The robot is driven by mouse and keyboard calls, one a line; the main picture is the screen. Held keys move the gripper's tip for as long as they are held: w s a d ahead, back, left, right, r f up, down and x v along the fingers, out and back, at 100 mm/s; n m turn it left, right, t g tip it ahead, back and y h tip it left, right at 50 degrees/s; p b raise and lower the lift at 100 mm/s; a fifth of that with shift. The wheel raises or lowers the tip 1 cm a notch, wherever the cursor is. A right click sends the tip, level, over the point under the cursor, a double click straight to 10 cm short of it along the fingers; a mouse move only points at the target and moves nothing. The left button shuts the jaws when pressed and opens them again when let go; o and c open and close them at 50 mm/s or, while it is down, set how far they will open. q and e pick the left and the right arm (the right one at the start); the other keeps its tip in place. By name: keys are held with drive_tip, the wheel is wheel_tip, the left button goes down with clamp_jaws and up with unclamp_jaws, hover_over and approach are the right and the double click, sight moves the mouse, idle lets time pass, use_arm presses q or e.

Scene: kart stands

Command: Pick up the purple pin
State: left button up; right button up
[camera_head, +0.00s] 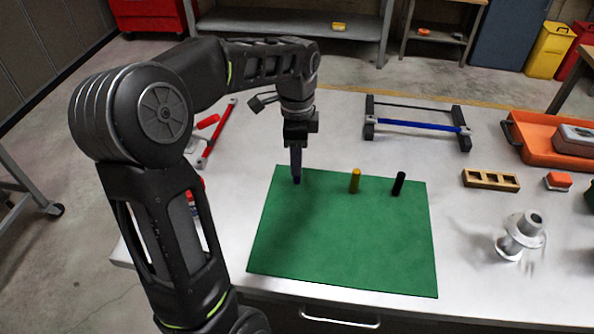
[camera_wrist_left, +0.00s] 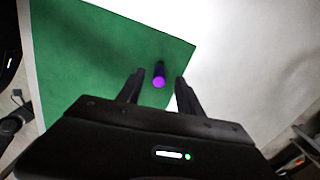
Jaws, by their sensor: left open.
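The purple pin (camera_head: 297,179) stands upright near the far left corner of the green mat (camera_head: 340,245). In the head view my left gripper (camera_head: 297,158) is directly over it, pointing down, and hides its upper part. In the left wrist view the pin's bright purple top (camera_wrist_left: 159,80) shows between the two spread fingers of my left gripper (camera_wrist_left: 160,84), with a gap on each side. The left gripper is open and holds nothing. My right gripper is in neither view.
A yellow pin (camera_head: 355,181) and a black pin (camera_head: 398,184) stand on the mat to the right. Behind are a blue-and-black frame (camera_head: 418,126) and a red bar tool (camera_head: 217,135). A yellow slotted block (camera_head: 490,180), a silver hub (camera_head: 520,235) and an orange tray (camera_head: 535,142) lie right. The mat's front is clear.

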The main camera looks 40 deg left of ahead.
sight(297, 182)
use_arm(q)
wheel_tip(297, 182, down, 4)
drive_tip(key=shift+d+r, duration=0.1)
idle(0.6)
clamp_jaws()
idle(0.4)
